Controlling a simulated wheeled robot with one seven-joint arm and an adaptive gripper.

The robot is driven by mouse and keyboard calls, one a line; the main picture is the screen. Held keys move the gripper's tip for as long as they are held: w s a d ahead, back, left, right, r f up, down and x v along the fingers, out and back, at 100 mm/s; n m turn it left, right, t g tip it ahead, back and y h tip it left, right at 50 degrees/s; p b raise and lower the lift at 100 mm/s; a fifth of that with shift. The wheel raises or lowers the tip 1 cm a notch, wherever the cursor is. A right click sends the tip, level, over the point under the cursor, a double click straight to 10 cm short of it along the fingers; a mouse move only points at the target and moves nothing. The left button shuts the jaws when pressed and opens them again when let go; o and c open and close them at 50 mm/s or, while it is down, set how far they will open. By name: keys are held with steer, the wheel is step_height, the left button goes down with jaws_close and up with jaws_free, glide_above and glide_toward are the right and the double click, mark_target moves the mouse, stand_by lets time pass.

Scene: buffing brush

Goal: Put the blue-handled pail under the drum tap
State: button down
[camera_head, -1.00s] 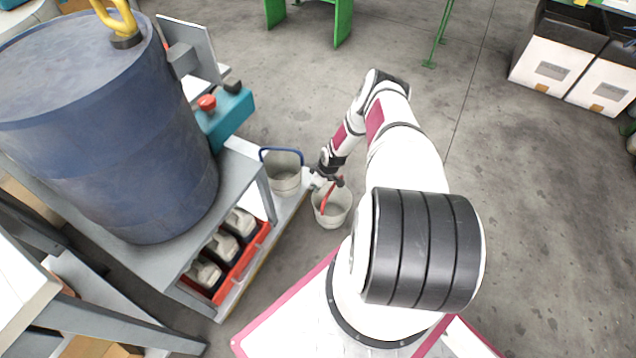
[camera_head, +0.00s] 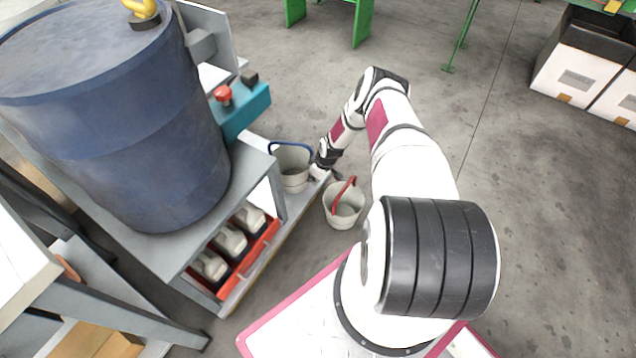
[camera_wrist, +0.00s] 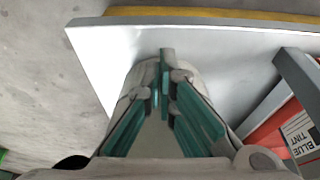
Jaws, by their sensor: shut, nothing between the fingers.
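The blue-handled pail (camera_head: 294,180) stands upright on the low front ledge of the drum stand, its blue handle raised. The blue drum (camera_head: 120,120) stands on the shelf to its left; I cannot make out its tap. My gripper (camera_head: 319,175) is low, just right of this pail, partly hidden by my wrist; I cannot tell if they touch. In the wrist view my gripper's teal-padded fingers (camera_wrist: 165,80) are together and empty. A rounded pale surface behind them may be the pail. The red-handled pail (camera_head: 343,212) stands on the floor right of my gripper.
A teal box with a red button (camera_head: 240,108) juts out above the blue-handled pail. A red crate with several bottles (camera_head: 262,250) sits under the drum shelf, left of the ledge (camera_head: 290,225). Green legs and white boxes (camera_head: 580,75) stand farther back. The floor at right is clear.

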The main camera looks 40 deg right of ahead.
mark_target(293, 158)
steer(key=w+a+b, duration=0.1)
steer(key=w+b, duration=0.3)
steer(key=w, duration=0.1)
steer(key=w+a+b, duration=0.1)
steer(key=w+b, duration=0.1)
steer(key=shift+w+a+f, duration=0.15)
steer(key=shift+a+f, duration=0.1)
steer(key=shift+a, duration=0.05)
steer(key=shift+w+a+r+b, duration=0.1)
steer(key=shift+w+a+b, duration=0.1)
steer(key=shift+w+b, duration=0.25)
steer(key=shift+w+a+r+b, duration=0.1)
steer(key=shift+w+a+b, duration=0.05)
steer(key=shift+w+b, duration=0.25)
steer(key=shift+s, duration=0.15)
